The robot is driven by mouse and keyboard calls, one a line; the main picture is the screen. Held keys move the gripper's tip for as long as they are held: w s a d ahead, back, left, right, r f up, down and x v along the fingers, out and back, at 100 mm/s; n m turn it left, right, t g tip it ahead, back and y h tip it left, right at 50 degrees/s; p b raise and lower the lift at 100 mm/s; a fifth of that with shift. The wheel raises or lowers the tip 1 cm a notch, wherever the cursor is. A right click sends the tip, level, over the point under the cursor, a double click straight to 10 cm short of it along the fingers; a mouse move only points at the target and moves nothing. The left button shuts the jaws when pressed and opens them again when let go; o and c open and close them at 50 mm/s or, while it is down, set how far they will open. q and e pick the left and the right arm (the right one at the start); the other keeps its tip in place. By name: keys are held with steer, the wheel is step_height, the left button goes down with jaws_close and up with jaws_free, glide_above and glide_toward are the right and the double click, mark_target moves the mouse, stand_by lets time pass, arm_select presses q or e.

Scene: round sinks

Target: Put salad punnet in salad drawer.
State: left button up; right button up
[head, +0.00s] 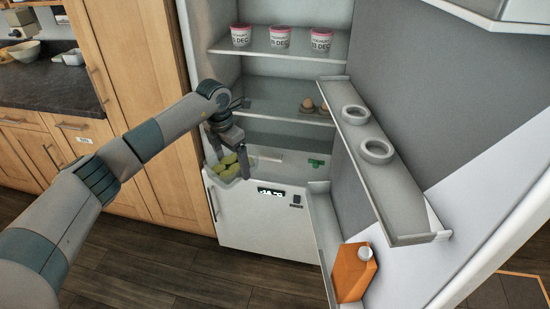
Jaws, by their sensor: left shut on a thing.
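My left gripper (236,165) reaches into the open fridge from the left and points down. It is shut on the salad punnet (226,170), a pale tray with yellow-green contents. The gripper fingers partly cover the punnet. The punnet is at the left end of the salad drawer (285,172), a clear-fronted bin at the bottom of the fridge compartment. I cannot tell whether the punnet touches the drawer. A small green item shows at the drawer's right. My right gripper is not in view.
Yoghurt pots (280,37) stand on the top shelf, and eggs (308,104) sit on a lower shelf. The open fridge door at the right has a rack with two white rings (377,151) and an orange carton (354,273) below. Wooden cupboards (130,75) stand left.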

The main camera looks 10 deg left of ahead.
mark_target(231, 154)
arm_select(q)
steer(key=w+n, duration=0.1)
steer(key=n, duration=0.1)
steer(key=w+a+r+n, duration=0.1)
steer(key=n, duration=0.1)
steer(key=w+a+n, duration=0.1)
steer(key=w+n, duration=0.1)
steer(key=shift+r+y, duration=0.4)
steer(key=shift+d+f+b, duration=0.1)
steer(key=shift+b, duration=0.25)
